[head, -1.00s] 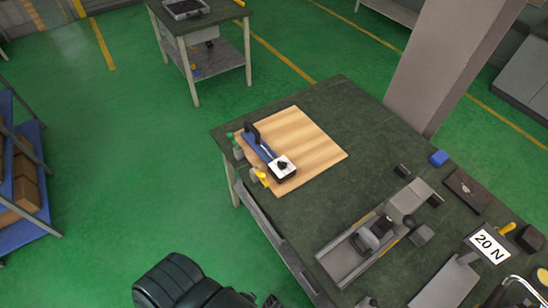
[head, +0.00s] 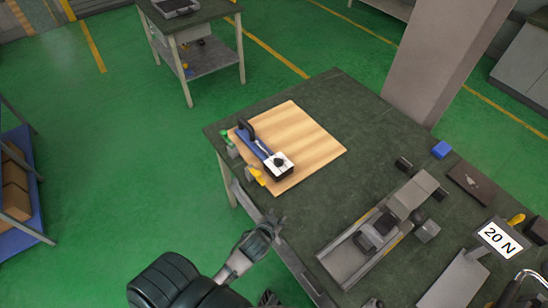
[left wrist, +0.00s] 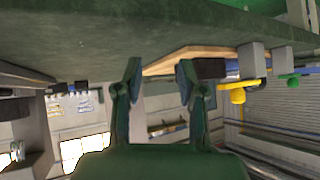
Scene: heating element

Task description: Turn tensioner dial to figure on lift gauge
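The tensioner dial (head: 278,162) is a black knob on a white square plate, at the near end of a blue device (head: 254,145) with a black upright handle. The device lies on a wooden board on the table. The lift gauge sign (head: 497,239) reads "20 N" at the right. My left gripper (head: 270,224) is by the table's front edge, below and apart from the dial. In the left wrist view its two fingers (left wrist: 158,82) are spread with nothing between them. The dial's face is not visible there. I cannot make out my right gripper.
The wooden board (head: 315,147) lies on the dark green table (head: 345,95). Yellow (head: 257,176) and green (head: 226,138) knobs stick out at its left edge. A grey metal fixture (head: 345,262) stands to the right. The table's back middle is clear.

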